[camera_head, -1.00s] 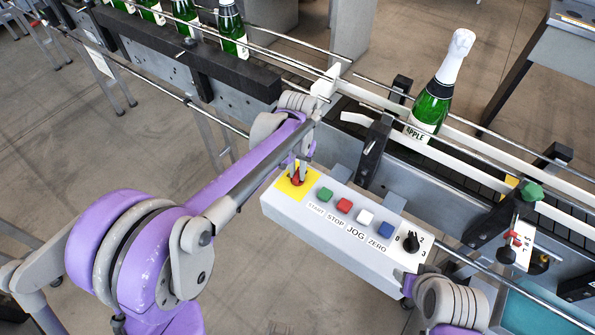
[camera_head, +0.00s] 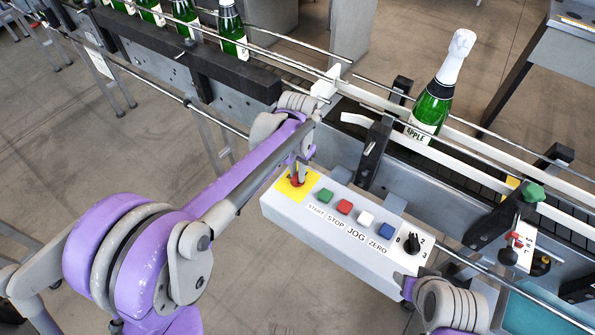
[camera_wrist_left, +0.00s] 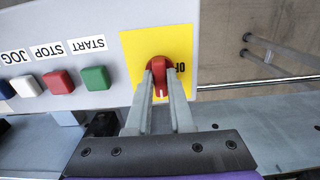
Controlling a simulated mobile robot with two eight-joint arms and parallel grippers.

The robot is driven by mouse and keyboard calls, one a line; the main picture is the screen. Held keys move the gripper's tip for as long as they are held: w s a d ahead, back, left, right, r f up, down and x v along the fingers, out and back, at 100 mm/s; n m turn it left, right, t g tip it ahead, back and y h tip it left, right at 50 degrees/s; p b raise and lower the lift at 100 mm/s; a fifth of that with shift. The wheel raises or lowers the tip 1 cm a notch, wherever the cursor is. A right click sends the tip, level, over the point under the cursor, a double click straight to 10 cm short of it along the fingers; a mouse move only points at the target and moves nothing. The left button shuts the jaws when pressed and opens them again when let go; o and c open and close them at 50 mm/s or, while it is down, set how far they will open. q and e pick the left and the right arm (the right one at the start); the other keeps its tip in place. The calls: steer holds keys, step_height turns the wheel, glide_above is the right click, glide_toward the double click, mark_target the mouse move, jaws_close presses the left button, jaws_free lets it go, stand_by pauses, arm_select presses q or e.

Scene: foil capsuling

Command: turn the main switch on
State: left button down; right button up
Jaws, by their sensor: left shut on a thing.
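The main switch is a red rotary handle (camera_wrist_left: 158,77) on a yellow plate (camera_wrist_left: 130,52) in the left wrist view. My left gripper (camera_wrist_left: 160,82) is shut on the red handle, one finger on each side of it. Part of a black label shows on the plate to the right of the handle. In the head view the yellow plate (camera_head: 285,187) is at the left end of the white control box (camera_head: 330,225), with my left gripper (camera_head: 298,178) over it. My right gripper cannot be made out; a purple and grey part of mine shows at the lower right.
Beside the switch are green (camera_head: 325,196), red (camera_head: 344,207), white (camera_head: 366,217) and blue (camera_head: 385,230) buttons, then a black selector knob (camera_head: 411,243). Behind the box runs a conveyor with rails and a foil-topped green bottle (camera_head: 432,105). Several bottles stand at the upper left.

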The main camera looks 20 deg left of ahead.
arm_select(q)
steer(key=c, duration=0.8)
jaws_free()
arm_select(e)
steer(key=shift+w+r+p, duration=0.1)
steer(key=shift+r+p, duration=0.25)
steer(key=shift+r, duration=0.1)
arm_select(q)
step_height(320, 180, up, 11)
steer(key=shift+f, duration=0.1)
arm_select(e)
steer(key=shift+r, duration=0.35)
arm_select(q)
steer(key=s+a+f+n+t, duration=0.2)
steer(key=s+f, duration=0.2)
steer(key=s, duration=0.6)
steer(key=s+a+f+n+t, duration=0.2)
steer(key=s+f+t, duration=0.1)
steer(key=s, duration=0.7)
steer(key=shift+s+a+f+p, duration=0.3)
steer(key=shift+f+p, duration=0.15)
steer(key=shift+f, duration=0.25)
arm_select(e)
steer(key=shift+w+r, duration=0.2)
steer(key=shift+r, duration=0.05)
